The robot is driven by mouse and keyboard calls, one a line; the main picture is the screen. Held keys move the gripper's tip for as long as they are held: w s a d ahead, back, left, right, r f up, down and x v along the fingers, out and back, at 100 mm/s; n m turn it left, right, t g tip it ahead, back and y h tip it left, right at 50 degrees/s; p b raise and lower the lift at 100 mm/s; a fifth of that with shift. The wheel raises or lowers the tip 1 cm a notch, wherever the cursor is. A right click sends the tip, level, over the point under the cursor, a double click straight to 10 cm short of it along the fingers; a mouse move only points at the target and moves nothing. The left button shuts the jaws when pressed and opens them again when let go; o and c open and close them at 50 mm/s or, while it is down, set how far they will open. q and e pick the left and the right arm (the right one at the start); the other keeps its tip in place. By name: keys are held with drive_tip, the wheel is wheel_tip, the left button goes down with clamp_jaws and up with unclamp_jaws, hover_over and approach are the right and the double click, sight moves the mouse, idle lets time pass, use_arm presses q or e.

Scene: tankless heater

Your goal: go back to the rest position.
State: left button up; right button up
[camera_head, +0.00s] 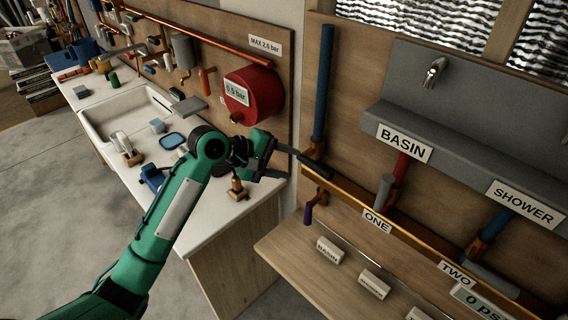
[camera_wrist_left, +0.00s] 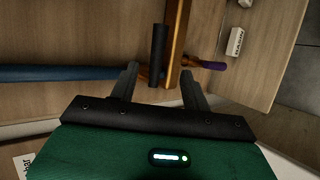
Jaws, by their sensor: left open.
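My left gripper (camera_head: 289,166) is open, in front of the wooden board near the lower end of the tall blue pipe (camera_head: 323,85). In the left wrist view its two fingers (camera_wrist_left: 160,76) stand apart. A black cylindrical handle (camera_wrist_left: 158,55) and a brass pipe (camera_wrist_left: 176,45) show beyond and between them. Nothing is clearly held; I cannot tell whether a finger touches the handle. The blue pipe (camera_wrist_left: 60,73) comes in from the left there. My right gripper is not in view.
The brass rail (camera_head: 410,236) runs along the board below the grey basin and shower panel (camera_head: 470,125). A purple-handled valve (camera_head: 308,214) hangs under it. A wooden shelf with labelled blocks (camera_head: 330,250) juts out below. A red tank (camera_head: 262,95) and white counter (camera_head: 215,225) are left.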

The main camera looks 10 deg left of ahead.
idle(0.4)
use_arm(q)
drive_tip(key=w+a+f+t+y, duration=0.1)
drive_tip(key=w+a+f+y, duration=0.15)
drive_tip(key=f, duration=0.85)
drive_tip(key=w+a+f+y, duration=0.1)
drive_tip(key=a+f, duration=0.2)
drive_tip(key=f, duration=0.8)
drive_tip(key=s+a+f+m+y, duration=0.1)
drive_tip(key=s+a+f, duration=0.25)
drive_tip(key=f, duration=0.75)
drive_tip(key=s+a+f+y, duration=0.25)
drive_tip(key=s+f, duration=0.25)
drive_tip(key=f, duration=0.7)
drive_tip(key=s+a+f+m+g+y, duration=0.2)
drive_tip(key=s+a+f+m+g, duration=0.15)
drive_tip(key=s+f, duration=1.4)
drive_tip(key=s+a+f+m+g, duration=0.1)
drive_tip(key=s+f+m, duration=0.2)
drive_tip(key=s, duration=1.2)
drive_tip(key=s+a+f+m+g+y+b, duration=0.1)
drive_tip(key=s+f+m, duration=0.2)
drive_tip(key=s+f, duration=0.4)
drive_tip(key=s, duration=0.9)
drive_tip(key=shift+a+f, duration=0.2)
drive_tip(key=shift+a, duration=0.1)
drive_tip(key=shift+w, duration=0.1)
